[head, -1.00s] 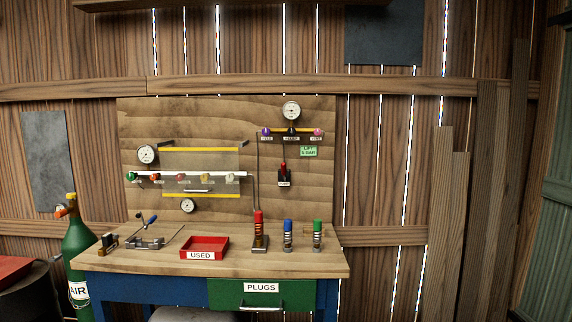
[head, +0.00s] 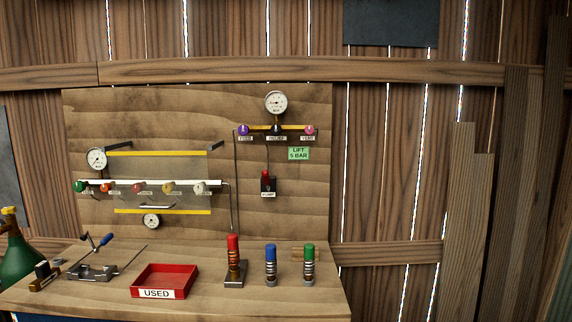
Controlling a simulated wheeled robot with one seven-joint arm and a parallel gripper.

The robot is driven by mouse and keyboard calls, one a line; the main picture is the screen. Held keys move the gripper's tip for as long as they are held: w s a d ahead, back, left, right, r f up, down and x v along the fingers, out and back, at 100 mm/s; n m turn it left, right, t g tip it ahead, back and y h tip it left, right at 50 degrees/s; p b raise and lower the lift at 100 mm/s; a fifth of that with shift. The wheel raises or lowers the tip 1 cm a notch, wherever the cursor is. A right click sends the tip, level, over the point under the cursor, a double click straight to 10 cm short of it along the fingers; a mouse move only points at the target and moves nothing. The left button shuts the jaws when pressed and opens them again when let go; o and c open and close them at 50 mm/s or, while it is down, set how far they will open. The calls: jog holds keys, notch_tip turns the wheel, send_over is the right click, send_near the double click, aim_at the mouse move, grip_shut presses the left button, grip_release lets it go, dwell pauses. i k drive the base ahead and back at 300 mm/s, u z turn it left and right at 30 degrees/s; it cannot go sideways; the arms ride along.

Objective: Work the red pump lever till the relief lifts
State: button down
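The red pump lever (head: 266,175) is a small red handle on a dark plate low on the right part of the wooden board, with a white label beneath it. Above it a yellow bar carries a purple knob (head: 243,130), a dark relief fitting (head: 276,129) and a pink knob (head: 309,130), each over a white label. A round white gauge (head: 276,103) sits above the relief fitting; its needle is too small to read. A green tag (head: 299,153) reads "LIFT 5 BAR". My gripper is not in view.
The bench top (head: 210,300) holds a red tray marked USED (head: 165,282), red (head: 233,250), blue (head: 271,265) and green (head: 309,264) capped spring cartridges, and a vise-like tool with a blue handle (head: 95,265). A green cylinder (head: 17,260) stands at the left. Several coloured knobs line a white pipe (head: 150,184).

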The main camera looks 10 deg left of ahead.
aim_at(266, 173)
jog(key=u, duration=0.3)
jog(key=i, duration=1.15)
jog(key=u, duration=0.6)
